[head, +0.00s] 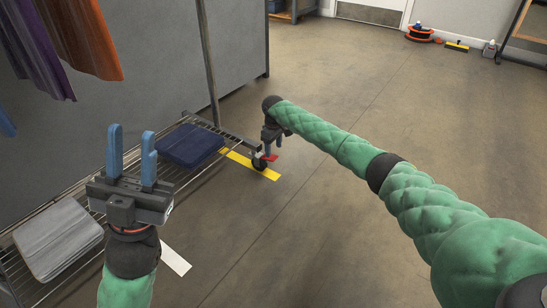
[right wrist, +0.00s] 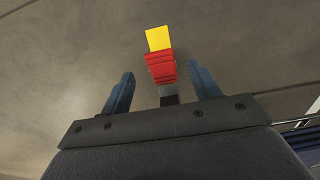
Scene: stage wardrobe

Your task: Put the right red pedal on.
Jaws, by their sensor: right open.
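The red pedal (head: 270,157) is on the wheel at the near right corner of the rack's low shelf. In the right wrist view the red pedal (right wrist: 160,68) shows between and beyond the two blue fingers, with dark and grey parts behind it. My right gripper (head: 273,147) is at the wheel, just above the pedal; its fingers are apart, and I cannot tell whether they touch the pedal. My left gripper (head: 131,150) is open and empty, fingers up, in front of the rack.
The wire shelf (head: 70,206) holds a dark blue folded cloth (head: 189,146) and a grey folded stack (head: 57,237). Yellow tape (head: 254,167) and white tape (head: 175,262) lie on the floor. Purple and orange garments hang at upper left.

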